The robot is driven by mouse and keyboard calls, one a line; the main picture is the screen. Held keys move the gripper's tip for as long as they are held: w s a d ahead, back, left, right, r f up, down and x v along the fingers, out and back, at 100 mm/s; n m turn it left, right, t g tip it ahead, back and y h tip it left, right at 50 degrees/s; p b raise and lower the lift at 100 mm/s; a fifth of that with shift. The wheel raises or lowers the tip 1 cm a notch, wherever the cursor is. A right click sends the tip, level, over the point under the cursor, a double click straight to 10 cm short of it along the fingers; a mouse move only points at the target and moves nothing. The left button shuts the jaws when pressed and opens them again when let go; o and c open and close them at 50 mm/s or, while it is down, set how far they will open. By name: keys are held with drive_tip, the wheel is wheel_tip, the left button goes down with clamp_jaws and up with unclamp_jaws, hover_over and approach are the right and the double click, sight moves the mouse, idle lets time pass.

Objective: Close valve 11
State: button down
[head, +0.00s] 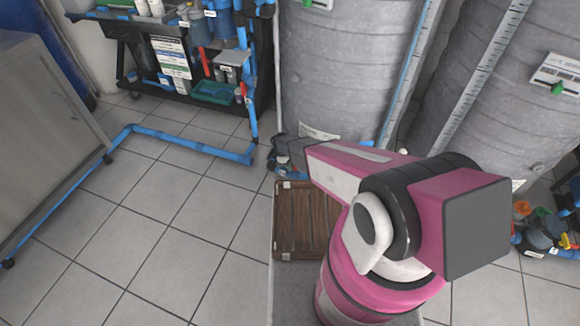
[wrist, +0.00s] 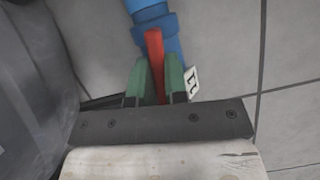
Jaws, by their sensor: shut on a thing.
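The red handle (wrist: 154,46) of a valve on a blue pipe (wrist: 149,8) shows in the wrist view. A white tag (wrist: 192,82) beside it appears to read 11. The two green fingers of my gripper (wrist: 158,66) are on either side of the handle and shut on it. The handle points roughly along the pipe in this view. In the head view my gripper (head: 283,160) is low beside the grey tank, and the valve is mostly hidden there by my arm.
A large grey tank (head: 340,75) stands close to my gripper, with a second tank (head: 540,100) to the right. A grey cabinet (head: 45,140) stands at left. Tiled floor between is clear.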

drive_tip(key=m, duration=0.2)
drive_tip(key=m+g, duration=0.1)
drive_tip(key=m, duration=0.1)
drive_tip(key=shift+g+y, duration=0.3)
drive_tip(key=shift+y, duration=0.1)
drive_tip(key=m+y, duration=0.1)
drive_tip(key=m, duration=0.3)
drive_tip(key=shift+g, duration=0.3)
drive_tip(key=m+y, duration=0.2)
drive_tip(key=m, duration=0.2)
drive_tip(key=shift+m, duration=0.3)
drive_tip(key=shift+m+y, duration=0.7)
drive_tip(key=shift+m, duration=1.3)
drive_tip(key=c, duration=1.1)
unclamp_jaws()
drive_tip(key=shift+c, duration=0.2)
drive_tip(key=v, duration=1)
drive_tip(key=shift+w+d+r, duration=0.15)
drive_tip(key=shift+r, duration=0.2)
